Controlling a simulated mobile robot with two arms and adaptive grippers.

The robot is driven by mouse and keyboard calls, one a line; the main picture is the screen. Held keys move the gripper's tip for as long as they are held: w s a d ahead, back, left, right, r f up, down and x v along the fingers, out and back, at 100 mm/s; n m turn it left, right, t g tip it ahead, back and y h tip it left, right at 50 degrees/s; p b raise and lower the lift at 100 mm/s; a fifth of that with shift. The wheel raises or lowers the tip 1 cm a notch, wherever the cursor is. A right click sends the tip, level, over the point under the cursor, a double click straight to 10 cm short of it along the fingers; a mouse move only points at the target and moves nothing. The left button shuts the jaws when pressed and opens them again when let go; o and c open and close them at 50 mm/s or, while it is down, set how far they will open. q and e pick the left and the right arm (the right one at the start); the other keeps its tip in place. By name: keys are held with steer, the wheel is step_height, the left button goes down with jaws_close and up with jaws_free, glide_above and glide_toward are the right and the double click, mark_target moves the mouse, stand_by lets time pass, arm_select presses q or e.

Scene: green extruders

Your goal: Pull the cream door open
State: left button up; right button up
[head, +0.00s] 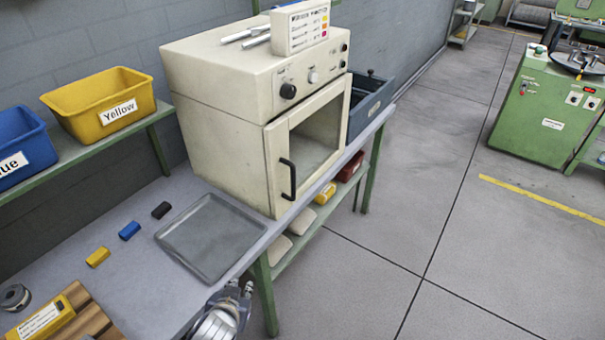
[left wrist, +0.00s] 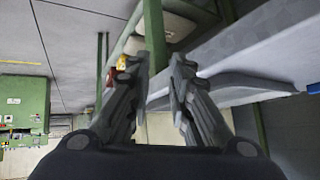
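The cream door (head: 277,190) is on the front of a cream cabinet (head: 217,140) on the bench. It has a large window (head: 316,135) and looks closed. A black upright handle (head: 287,178) is on its left side. My left gripper (head: 240,288) is at the bottom of the head view, near the bench's front edge, below and apart from the handle. In the left wrist view, its two fingers (left wrist: 160,68) are apart with nothing between them. The door and handle cannot be made out there. My right gripper is not in view.
A grey tray (head: 210,238) lies on the bench before the cabinet, beside yellow, blue and black blocks (head: 129,230). A green bench leg (head: 265,295) stands near my gripper; it also shows in the left wrist view (left wrist: 155,35). The floor (head: 400,230) right of the bench is clear.

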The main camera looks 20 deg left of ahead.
arm_select(q)
steer(key=w+r+t, duration=0.5)
steer(key=w+r, duration=0.4)
steer(key=w, duration=0.1)
steer(key=m+t+h, duration=0.2)
steer(key=t+h, duration=0.2)
steer(key=h, duration=0.1)
glide_toward(292, 180)
steer(key=w, duration=0.4)
steer(key=w+d+p, duration=0.1)
steer(key=w, duration=0.5)
steer(key=shift+w+d, duration=0.25)
steer(key=shift+w, duration=0.05)
jaws_close()
